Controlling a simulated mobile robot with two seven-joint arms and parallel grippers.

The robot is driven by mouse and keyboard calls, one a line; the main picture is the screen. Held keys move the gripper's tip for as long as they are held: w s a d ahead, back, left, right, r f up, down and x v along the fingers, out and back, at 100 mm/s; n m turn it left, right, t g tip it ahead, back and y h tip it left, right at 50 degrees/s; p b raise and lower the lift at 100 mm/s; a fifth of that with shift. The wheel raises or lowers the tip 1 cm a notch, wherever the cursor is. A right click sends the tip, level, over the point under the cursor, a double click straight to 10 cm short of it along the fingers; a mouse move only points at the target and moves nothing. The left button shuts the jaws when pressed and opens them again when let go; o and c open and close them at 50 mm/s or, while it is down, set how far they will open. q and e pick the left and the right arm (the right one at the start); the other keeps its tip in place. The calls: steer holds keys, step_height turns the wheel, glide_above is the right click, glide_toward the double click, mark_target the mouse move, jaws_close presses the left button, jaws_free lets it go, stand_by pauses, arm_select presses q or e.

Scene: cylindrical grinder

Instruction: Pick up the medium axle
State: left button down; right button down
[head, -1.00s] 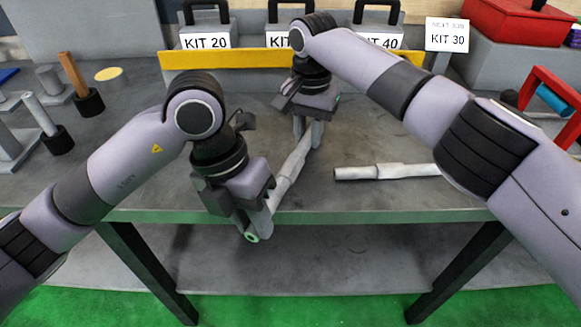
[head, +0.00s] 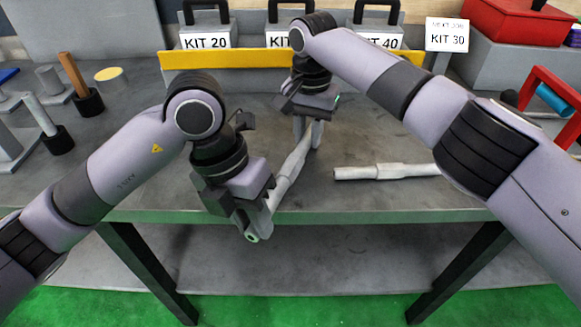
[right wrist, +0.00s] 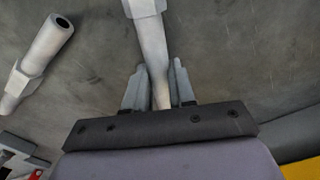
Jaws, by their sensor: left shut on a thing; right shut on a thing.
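A light grey stepped axle (head: 289,166) runs diagonally between my two grippers in the head view. My left gripper (head: 254,220) is shut on its near end, at the table's front edge. My right gripper (head: 308,132) is shut on its far part, further back over the table. In the right wrist view the axle (right wrist: 151,50) passes between the fingers of my right gripper (right wrist: 156,88). A second stepped axle (head: 385,171) lies on the table to the right, held by neither gripper. It also shows at the upper left of the right wrist view (right wrist: 38,60). I cannot tell which is the medium one.
The grey table (head: 350,205) has free room around the loose axle. Boxes labelled KIT 20 (head: 206,40) and KIT 40 stand behind a yellow rail (head: 240,59). Upright posts stand at the left. A red toolbox (head: 520,20) and a red-framed holder (head: 552,95) are at the right.

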arm_select(q)
steer(key=shift+r, duration=0.25)
arm_select(e)
steer(key=shift+r, duration=0.25)
